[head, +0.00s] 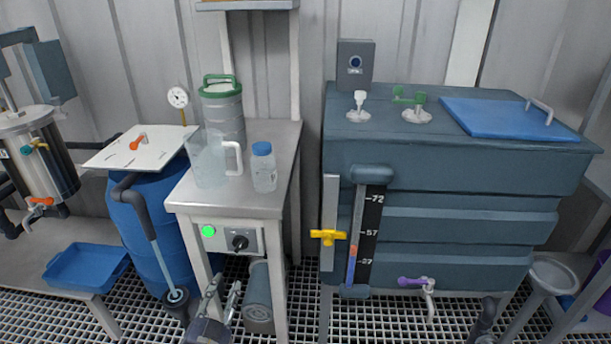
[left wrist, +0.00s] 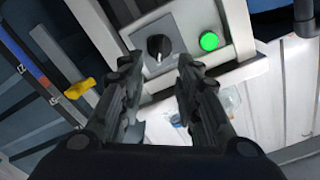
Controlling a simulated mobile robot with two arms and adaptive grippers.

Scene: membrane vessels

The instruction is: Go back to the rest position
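My left gripper (head: 219,300) is at the bottom of the head view, in front of the small metal table's legs and below its control panel (head: 228,240). Its two fingers stand apart with nothing between them. In the left wrist view the open fingers (left wrist: 158,85) frame the black knob (left wrist: 158,46). The green lit button (left wrist: 209,41) is beside the knob; it also shows in the head view (head: 208,231). The gripper appears apart from the panel. My right gripper is not seen in either view.
A clear pitcher (head: 210,160) and a blue-capped bottle (head: 263,167) stand on the metal table (head: 240,198). A blue barrel (head: 150,225) is at left. The large grey tank (head: 450,170) with a yellow valve (head: 327,237) is at right. Grating (head: 385,325) covers the floor.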

